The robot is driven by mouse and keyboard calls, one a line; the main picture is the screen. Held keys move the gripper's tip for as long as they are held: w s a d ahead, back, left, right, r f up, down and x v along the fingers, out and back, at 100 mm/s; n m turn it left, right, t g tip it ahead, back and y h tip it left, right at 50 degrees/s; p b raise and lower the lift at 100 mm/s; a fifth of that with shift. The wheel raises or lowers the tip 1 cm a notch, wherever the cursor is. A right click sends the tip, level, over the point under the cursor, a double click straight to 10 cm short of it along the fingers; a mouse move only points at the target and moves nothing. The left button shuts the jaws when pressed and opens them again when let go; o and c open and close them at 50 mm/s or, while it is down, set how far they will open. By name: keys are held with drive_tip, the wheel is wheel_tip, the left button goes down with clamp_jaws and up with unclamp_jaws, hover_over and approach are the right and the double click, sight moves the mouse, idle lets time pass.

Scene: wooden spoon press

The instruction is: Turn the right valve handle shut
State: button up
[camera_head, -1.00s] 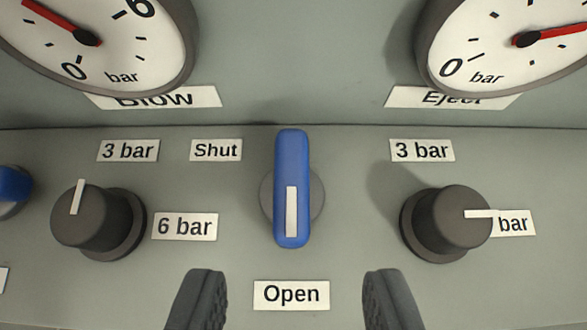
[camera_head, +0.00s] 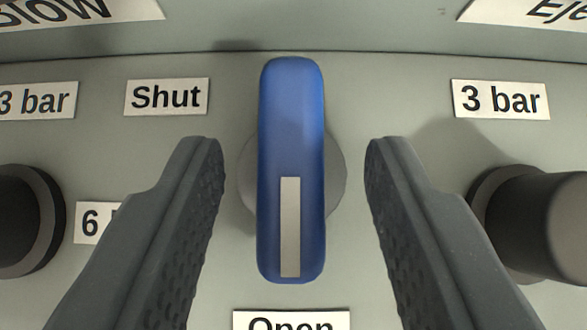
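The blue valve handle (camera_head: 291,130) stands in the middle of the view on a round grey base. It lies upright in the picture, and its white mark points down toward the "Open" label (camera_head: 291,321). The "Shut" label (camera_head: 166,97) is at the handle's upper left. My gripper (camera_head: 295,150) is open, with one dark finger on each side of the handle. A gap shows between each finger and the handle, and nothing is held. The lower part of the "Open" label is cut off by the frame edge.
A dark knob (camera_head: 545,225) stands close to the right finger. Another dark knob (camera_head: 30,220) is at the left edge. A "3 bar" label (camera_head: 500,99) is at the upper right. The left finger partly covers a "6 bar" label (camera_head: 92,224).

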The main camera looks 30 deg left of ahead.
clamp_jaws()
drive_tip(key=shift+d, duration=0.25)
drive_tip(key=shift+r, duration=0.1)
